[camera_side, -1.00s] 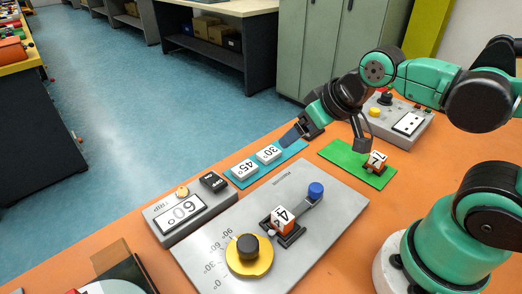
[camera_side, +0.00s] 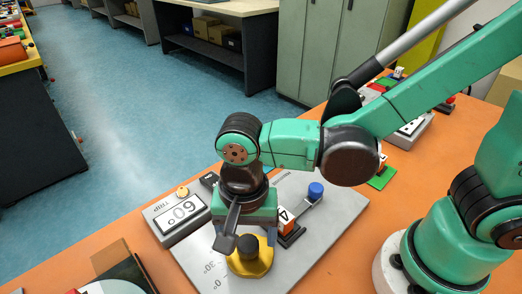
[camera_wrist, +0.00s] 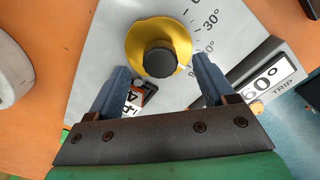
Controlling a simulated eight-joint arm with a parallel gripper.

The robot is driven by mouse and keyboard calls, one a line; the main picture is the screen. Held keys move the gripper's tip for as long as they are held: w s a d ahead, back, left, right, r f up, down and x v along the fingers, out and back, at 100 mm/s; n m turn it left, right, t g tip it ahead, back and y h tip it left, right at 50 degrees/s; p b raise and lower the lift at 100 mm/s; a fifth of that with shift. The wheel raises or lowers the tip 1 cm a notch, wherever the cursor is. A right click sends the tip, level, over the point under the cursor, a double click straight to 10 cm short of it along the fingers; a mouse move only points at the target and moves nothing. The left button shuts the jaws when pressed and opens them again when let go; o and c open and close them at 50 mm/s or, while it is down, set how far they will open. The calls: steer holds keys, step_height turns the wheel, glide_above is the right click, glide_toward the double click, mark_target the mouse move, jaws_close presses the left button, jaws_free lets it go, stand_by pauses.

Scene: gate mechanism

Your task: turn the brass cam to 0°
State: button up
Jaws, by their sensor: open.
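The brass cam (camera_side: 262,262) is a yellow disc with a dark knob (camera_side: 248,247) on top, on a grey metal plate (camera_side: 335,213). In the wrist view the cam (camera_wrist: 142,36) and its knob (camera_wrist: 160,58) lie just beyond and between my fingers. My gripper (camera_wrist: 160,82) is open and empty; in the side view it (camera_side: 245,240) hangs over the cam, with one finger left of the knob. Angle marks (camera_wrist: 210,20) are printed beside the cam. The display (camera_side: 178,213) reads 60°.
A block marked 4 (camera_side: 286,220) sits on a dark holder beside the cam, close to my gripper. A blue knob (camera_side: 316,190) stands at the plate's far end. A black switch (camera_side: 208,180) is partly hidden by my arm.

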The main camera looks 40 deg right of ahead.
steer(key=shift+f, duration=1.45)
jaws_close()
